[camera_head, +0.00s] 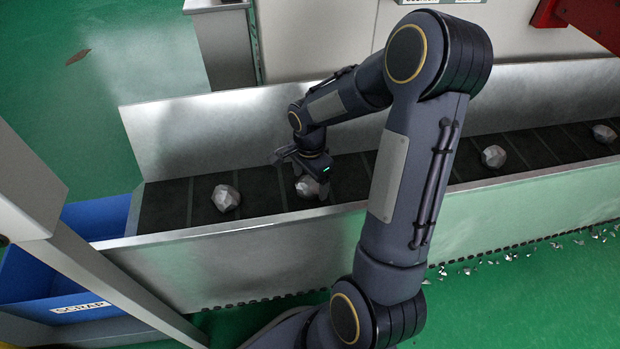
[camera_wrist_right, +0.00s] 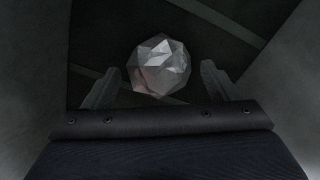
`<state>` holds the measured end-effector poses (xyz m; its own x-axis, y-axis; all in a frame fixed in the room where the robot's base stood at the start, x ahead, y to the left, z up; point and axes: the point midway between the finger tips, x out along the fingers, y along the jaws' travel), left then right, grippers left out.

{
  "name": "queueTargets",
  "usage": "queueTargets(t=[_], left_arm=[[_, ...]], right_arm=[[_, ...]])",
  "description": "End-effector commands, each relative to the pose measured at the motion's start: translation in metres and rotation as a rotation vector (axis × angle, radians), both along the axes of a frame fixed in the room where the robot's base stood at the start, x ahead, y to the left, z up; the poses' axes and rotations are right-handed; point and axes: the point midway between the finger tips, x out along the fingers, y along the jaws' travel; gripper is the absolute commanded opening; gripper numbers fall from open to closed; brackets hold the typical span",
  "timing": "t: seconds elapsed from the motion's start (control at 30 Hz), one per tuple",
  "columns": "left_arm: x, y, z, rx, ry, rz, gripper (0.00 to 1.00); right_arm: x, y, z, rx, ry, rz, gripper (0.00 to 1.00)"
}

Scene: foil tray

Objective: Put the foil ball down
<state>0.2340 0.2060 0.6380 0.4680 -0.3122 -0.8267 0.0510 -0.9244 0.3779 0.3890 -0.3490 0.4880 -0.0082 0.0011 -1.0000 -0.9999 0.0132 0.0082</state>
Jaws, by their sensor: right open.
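A crumpled silver foil ball (camera_head: 307,187) lies on the dark conveyor belt (camera_head: 265,192), under my right gripper (camera_head: 303,178). In the right wrist view the foil ball (camera_wrist_right: 160,65) sits just beyond and between the two spread fingertips of my right gripper (camera_wrist_right: 160,85), on the belt. The gripper is open, with a finger on each side and a gap to the ball. The ball's far side is hidden. My left gripper is not in view.
More foil balls lie on the belt, one to the left (camera_head: 225,198) and others to the right (camera_head: 494,156). Metal side walls (camera_head: 240,262) edge the belt. A blue scrap bin (camera_head: 60,275) stands at the belt's left end. Foil scraps (camera_head: 510,256) litter the green floor.

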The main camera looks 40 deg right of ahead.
Motion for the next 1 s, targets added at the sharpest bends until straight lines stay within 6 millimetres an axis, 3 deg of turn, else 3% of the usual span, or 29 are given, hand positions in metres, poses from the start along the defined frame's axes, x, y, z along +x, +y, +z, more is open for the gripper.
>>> queueTargets(t=[0.3, 0.5, 0.7, 1.0], left_arm=[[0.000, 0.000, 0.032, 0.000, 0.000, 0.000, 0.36], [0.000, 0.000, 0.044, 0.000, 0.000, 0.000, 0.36], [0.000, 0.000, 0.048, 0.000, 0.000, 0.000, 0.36], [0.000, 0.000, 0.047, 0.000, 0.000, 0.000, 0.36]], right_arm=[[0.002, 0.000, 0.070, -0.001, -0.005, 0.001, 0.81], [0.002, 0.000, 0.104, -0.001, -0.005, 0.000, 0.81], [0.001, 0.000, 0.116, 0.000, -0.002, 0.000, 0.81], [0.001, 0.000, 0.117, 0.000, -0.002, 0.000, 0.81]])
